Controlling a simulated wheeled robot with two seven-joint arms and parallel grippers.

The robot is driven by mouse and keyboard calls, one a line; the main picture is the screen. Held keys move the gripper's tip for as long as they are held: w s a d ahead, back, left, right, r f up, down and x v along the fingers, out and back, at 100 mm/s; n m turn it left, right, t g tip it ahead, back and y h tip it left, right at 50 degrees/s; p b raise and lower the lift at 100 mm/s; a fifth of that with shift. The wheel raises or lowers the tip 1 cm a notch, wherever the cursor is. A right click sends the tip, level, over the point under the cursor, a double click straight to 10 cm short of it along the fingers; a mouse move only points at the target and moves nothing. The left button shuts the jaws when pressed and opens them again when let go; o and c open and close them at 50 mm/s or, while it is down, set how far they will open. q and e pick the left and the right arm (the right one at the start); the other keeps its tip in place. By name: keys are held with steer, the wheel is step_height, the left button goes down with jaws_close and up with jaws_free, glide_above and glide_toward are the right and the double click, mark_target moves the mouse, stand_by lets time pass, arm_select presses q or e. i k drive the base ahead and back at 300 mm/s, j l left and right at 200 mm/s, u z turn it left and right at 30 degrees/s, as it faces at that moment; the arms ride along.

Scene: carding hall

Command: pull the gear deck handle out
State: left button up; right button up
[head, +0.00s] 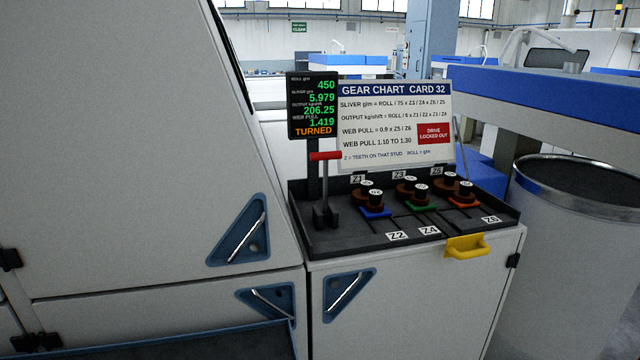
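The gear deck (345,243) is a dark tray on top of a pale cabinet, right of centre in the head view. Its yellow handle (467,248) sticks out from the front edge at the deck's right part. Gear studs with black tops stand on the deck on blue (376,212), green (421,207) and orange (464,203) bases, with labels Z1 to Z6 around them. A lever with a red grip (325,156) stands upright at the deck's left end. Neither of my grippers shows in the view.
A gear chart board (395,125) and a dark display (312,105) reading TURNED stand behind the deck. A large round can (580,240) stands to the right. A big pale machine housing (110,150) fills the left. A dark blue-edged tray (220,345) lies at lower left.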

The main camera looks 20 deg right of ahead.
mark_target(463, 247)
steer(key=z, duration=1.35)
